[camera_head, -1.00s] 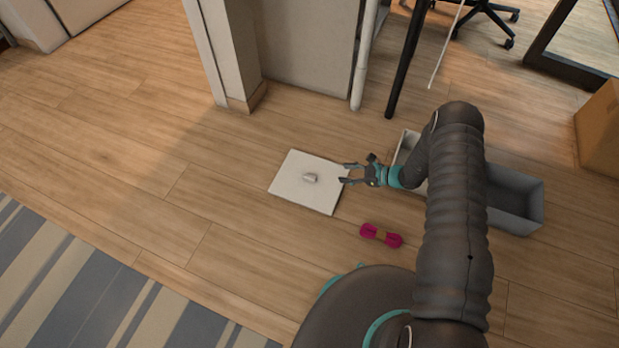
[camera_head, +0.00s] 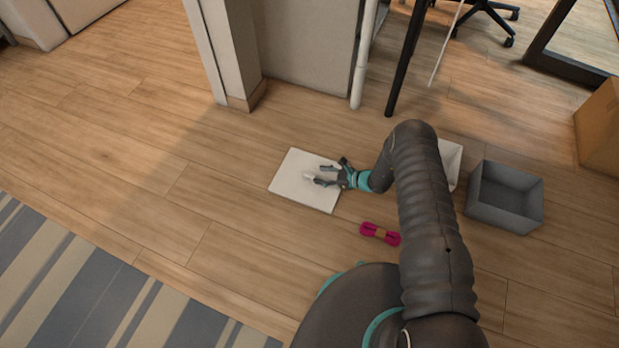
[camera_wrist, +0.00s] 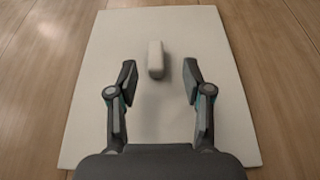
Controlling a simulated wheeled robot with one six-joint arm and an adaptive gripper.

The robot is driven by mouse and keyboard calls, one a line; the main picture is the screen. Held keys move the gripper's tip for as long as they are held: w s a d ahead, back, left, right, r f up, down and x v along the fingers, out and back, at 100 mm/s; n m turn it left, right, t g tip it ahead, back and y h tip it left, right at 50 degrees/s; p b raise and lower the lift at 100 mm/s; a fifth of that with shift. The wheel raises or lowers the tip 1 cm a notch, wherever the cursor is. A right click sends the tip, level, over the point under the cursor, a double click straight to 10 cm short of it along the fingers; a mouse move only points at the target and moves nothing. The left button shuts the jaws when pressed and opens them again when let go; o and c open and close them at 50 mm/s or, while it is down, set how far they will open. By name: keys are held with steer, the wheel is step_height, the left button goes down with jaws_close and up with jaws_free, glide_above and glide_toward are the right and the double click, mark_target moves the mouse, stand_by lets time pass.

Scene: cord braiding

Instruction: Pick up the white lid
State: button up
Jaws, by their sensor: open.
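The white lid (camera_head: 291,183) lies flat on the wooden floor, left of my arm in the head view. It is a square plate with a small upright handle (camera_wrist: 156,60) at its middle. The lid's plate (camera_wrist: 105,45) fills most of the wrist view. My gripper (camera_head: 318,175) is over the lid, with its fingers at the handle in the head view. In the wrist view my open gripper (camera_wrist: 159,78) has one finger on each side of the handle's line, with gaps on both sides. The handle stands just ahead of the fingertips, and nothing is held.
A grey open box (camera_head: 505,205) and a white box (camera_head: 452,160), partly hidden by my arm, stand farther right. A pillar (camera_head: 232,60) stands behind. The floor left of the lid is clear.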

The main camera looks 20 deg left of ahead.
mark_target(311, 175)
steer(key=x, duration=0.4)
steer(key=shift+s+a+f, duration=0.1)
steer(key=shift+s+a, duration=0.1)
steer(key=shift+s, duration=0.05)
jaws_close()
